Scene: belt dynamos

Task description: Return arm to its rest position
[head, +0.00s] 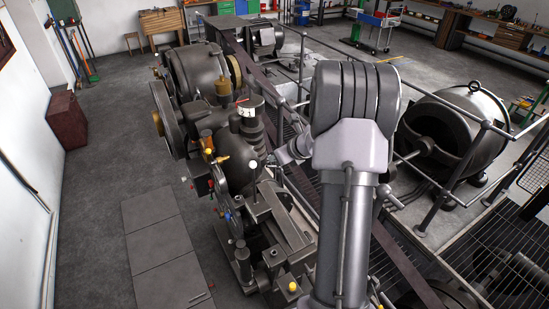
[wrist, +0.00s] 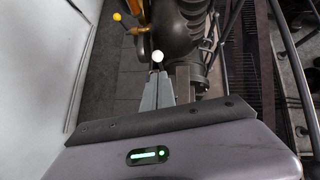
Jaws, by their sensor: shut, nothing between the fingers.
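My gripper (wrist: 157,75) is shut and empty, its two grey fingers together in the wrist view. A white ball knob (wrist: 157,56) shows right at the fingertips; I cannot tell whether they touch it. In the head view my gripper (head: 272,158) is small and partly hidden by my arm. It reaches left toward the dark machine (head: 225,165), close to the white knob (head: 253,164). My arm stands upright in front of the camera and bends over toward the machine.
An orange lever (wrist: 135,30) and a yellow knob (wrist: 117,16) lie left of the fingers. Railings (head: 455,160) and a large round machine (head: 452,128) stand to the right. A white wall (head: 25,180) bounds the left. Open floor (head: 95,225) lies between wall and machine.

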